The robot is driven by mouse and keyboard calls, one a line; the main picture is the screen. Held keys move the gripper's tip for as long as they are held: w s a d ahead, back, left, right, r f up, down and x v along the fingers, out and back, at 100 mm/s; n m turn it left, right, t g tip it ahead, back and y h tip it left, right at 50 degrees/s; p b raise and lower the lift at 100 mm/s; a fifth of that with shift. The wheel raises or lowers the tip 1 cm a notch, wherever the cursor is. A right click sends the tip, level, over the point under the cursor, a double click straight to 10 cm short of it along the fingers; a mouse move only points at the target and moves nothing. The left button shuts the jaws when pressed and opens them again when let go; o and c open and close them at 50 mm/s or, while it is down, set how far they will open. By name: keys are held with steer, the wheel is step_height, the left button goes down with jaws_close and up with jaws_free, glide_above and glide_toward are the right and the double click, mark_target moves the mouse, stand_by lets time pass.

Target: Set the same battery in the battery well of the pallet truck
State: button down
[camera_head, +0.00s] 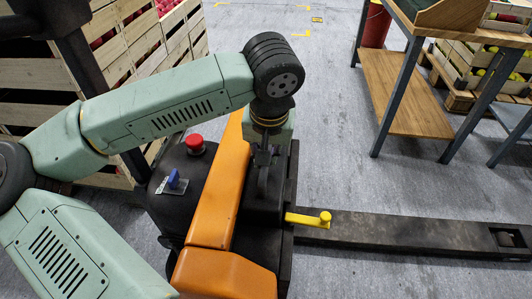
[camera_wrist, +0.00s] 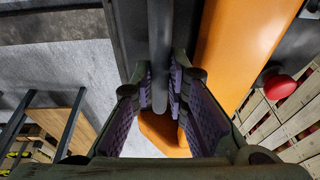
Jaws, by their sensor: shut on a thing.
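The pallet truck has an orange body (camera_head: 215,205) and a dark chassis in the head view; the orange also shows in the wrist view (camera_wrist: 235,45). My gripper (camera_head: 263,160) is over the dark space right beside the orange body. It points down and is shut on the dark handle (camera_wrist: 159,50) of the battery, between its purple finger pads. The black battery (camera_head: 262,197) is under my gripper, close against the orange body. The well's floor and most of its edges are hidden, so I cannot tell whether the battery is fully seated.
A yellow lever (camera_head: 308,219) sticks out right of the battery above the dark fork (camera_head: 400,233). A red knob (camera_head: 195,143) and a blue switch (camera_head: 174,181) are on the truck's left. Wooden apple crates (camera_head: 130,45) stand behind. A workbench (camera_head: 405,95) is at right.

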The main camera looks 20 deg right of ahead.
steer(key=shift+f, duration=0.15)
steer(key=c, duration=1.5)
jaws_free()
steer(key=shift+f+b, duration=0.2)
steer(key=shift+b, duration=0.1)
steer(key=v, duration=1.2)
steer(key=shift+r, duration=0.15)
